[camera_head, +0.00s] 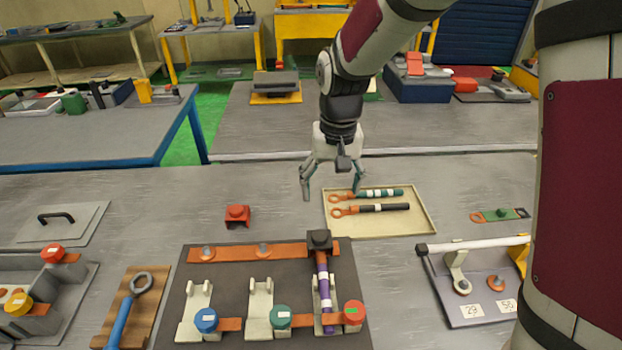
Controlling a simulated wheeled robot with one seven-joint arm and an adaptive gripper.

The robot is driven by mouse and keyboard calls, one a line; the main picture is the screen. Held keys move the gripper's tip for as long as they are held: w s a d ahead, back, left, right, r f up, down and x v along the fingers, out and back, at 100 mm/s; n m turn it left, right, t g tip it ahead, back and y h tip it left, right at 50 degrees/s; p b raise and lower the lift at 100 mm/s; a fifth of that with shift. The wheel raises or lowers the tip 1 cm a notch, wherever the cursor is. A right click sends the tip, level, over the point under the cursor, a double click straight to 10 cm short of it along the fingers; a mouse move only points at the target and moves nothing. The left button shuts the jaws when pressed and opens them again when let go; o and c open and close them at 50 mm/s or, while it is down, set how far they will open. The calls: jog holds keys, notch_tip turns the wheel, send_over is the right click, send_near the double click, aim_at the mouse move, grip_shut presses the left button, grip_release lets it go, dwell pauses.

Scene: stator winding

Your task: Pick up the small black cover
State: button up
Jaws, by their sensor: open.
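A small black cover (319,241) sits at the back right of the dark fixture plate (215,262), at the upper end of a purple rod (323,280) and beside the orange bar (232,253). It has a round knob on top. My gripper (331,192) hangs with its fingers pointing down and spread apart, with nothing between them. In the picture it is above the black cover, near the left edge of the tan tray. I cannot tell its exact height over the table.
The tan tray (400,223) holds a green rod (372,193) and a black rod (380,208). A red block (237,215) stands left of it. Another fixture (470,285) is at right, a blue wrench (125,312) at left. Table around the red block is clear.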

send_over(320, 233)
notch_tip(320, 233, down, 4)
jog(key=shift+g, duration=0.3)
jog(key=f, duration=0.4)
jog(key=f+p, duration=0.1)
jog(key=f, duration=0.4)
jog(key=shift+w+a+p, duration=0.1)
jog(key=shift+a+p, duration=0.1)
jog(key=shift+p, duration=0.1)
jog(key=f, duration=0.2)
jog(key=f+p, duration=0.1)
jog(key=f, duration=0.1)
jog(key=shift+s+d+f, duration=0.15)
jog(key=shift+s+f, duration=0.05)
jog(key=shift+f, duration=0.45)
jog(key=c, duration=1.1)
